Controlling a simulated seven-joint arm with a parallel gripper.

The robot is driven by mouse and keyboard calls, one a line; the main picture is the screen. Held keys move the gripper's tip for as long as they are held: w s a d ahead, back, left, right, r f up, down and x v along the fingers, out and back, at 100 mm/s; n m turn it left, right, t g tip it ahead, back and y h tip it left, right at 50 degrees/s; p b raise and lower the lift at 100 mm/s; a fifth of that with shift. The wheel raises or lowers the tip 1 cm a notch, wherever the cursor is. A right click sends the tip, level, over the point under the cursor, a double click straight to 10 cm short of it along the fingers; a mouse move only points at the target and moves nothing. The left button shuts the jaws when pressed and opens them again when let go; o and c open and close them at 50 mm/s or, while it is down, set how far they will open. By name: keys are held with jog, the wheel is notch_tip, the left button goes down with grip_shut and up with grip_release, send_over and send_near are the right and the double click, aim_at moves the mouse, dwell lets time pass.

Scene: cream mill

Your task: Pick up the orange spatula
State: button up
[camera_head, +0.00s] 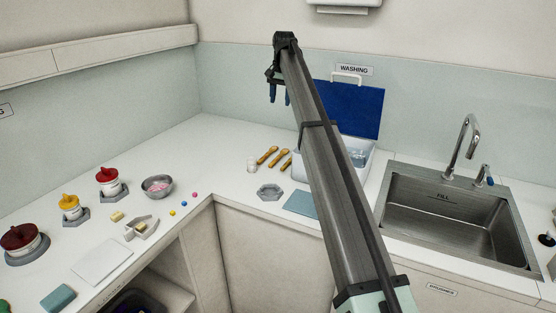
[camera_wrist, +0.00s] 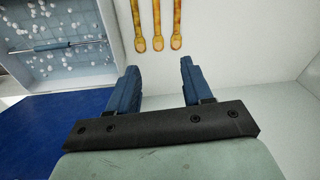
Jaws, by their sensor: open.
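Several slim orange-yellow utensils (camera_head: 267,155) lie on the white counter left of the washing tub. The wrist view shows three of them side by side at the top edge, a left one (camera_wrist: 138,28), a middle one (camera_wrist: 157,28) and a right one (camera_wrist: 176,28). Their rounded ends point toward my gripper, and their far ends are cut off. I cannot tell which is the spatula. In the wrist view my gripper (camera_wrist: 155,76) is open and empty, apart from the utensils.
The washing tub (camera_wrist: 112,40) holds foamy water, and its blue lid (camera_head: 357,110) stands raised behind. A small white jar (camera_head: 252,165) stands left of the utensils. A grey hexagonal holder (camera_head: 269,192) and blue mat (camera_head: 300,203) lie in front. A sink (camera_head: 455,215) is right.

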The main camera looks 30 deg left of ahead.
jog(key=m+h, duration=0.1)
jog(key=m, duration=0.1)
send_over(276, 158)
notch_tip(276, 158, down, 12)
jog(key=shift+g, duration=0.4)
notch_tip(276, 158, down, 14)
jog(key=shift+d+r, duration=0.1)
jog(key=shift+r, duration=0.05)
grip_shut()
